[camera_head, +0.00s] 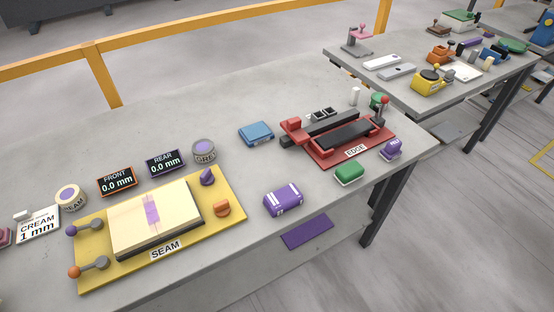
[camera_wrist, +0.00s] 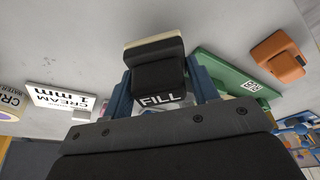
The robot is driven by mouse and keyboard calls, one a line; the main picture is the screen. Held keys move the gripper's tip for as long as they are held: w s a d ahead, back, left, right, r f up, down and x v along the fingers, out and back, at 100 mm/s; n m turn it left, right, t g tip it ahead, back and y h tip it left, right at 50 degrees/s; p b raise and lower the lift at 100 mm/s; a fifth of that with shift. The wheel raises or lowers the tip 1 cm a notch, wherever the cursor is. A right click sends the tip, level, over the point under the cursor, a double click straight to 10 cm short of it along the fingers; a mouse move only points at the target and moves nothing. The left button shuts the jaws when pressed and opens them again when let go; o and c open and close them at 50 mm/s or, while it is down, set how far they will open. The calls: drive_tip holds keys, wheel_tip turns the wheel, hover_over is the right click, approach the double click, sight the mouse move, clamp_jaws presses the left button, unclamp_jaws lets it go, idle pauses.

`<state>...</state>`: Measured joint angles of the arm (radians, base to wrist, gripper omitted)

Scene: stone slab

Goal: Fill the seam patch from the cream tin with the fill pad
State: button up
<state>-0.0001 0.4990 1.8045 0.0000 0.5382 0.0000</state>
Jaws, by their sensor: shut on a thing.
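My gripper (camera_wrist: 164,86) is shut on the fill pad (camera_wrist: 158,73), a black block marked FILL with a pale face at its far end, seen in the wrist view. Neither shows in the head view. The cream tin (camera_head: 71,203), with a purple top and a partly readable label, stands left of the seam board. The seam patch (camera_head: 152,211) is a purple strip on a cream slab (camera_head: 185,203) on the yellow SEAM board (camera_head: 228,190). The pad is apart from the tin.
A CREAM 1 mm sign (camera_head: 38,225) stands near the tin. The FRONT (camera_head: 117,181) and REAR (camera_head: 165,162) displays read 0.0 mm. A grey tin (camera_head: 204,152), purple block (camera_head: 283,199) and red EDGE fixture (camera_head: 375,147) stand further right. Levers (camera_head: 88,267) edge the board.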

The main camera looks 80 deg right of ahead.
drive_tip(key=shift+d, duration=0.1)
idle(0.4)
drive_tip(key=s+d+r+m+h, duration=0.1)
drive_tip(key=s+d+r+m, duration=0.15)
drive_tip(key=s+d, duration=0.4)
drive_tip(key=s+d+r+m, duration=0.2)
drive_tip(key=s+d+r, duration=0.15)
drive_tip(key=d, duration=0.65)
drive_tip(key=s+d+r+m+h, duration=0.1)
drive_tip(key=s+d+r+m, duration=0.1)
drive_tip(key=s+d, duration=0.55)
drive_tip(key=s+d+r+m+g, duration=0.1)
drive_tip(key=s+d+r+m, duration=0.2)
drive_tip(key=s+d, duration=0.45)
drive_tip(key=shift+n, duration=0.25)
drive_tip(key=shift+s+a+f, duration=0.2)
drive_tip(key=shift+s+f, duration=0.1)
drive_tip(key=shift+f, duration=0.75)
drive_tip(key=shift+s+a+f, duration=0.15)
drive_tip(key=shift+s+f, duration=0.15)
drive_tip(key=shift+f, duration=0.8)
drive_tip(key=shift+s+a+f, duration=0.2)
drive_tip(key=shift+s+f, duration=0.1)
drive_tip(key=shift+f, duration=0.75)
drive_tip(key=shift+f, duration=1)
drive_tip(key=shift+d, duration=0.1)
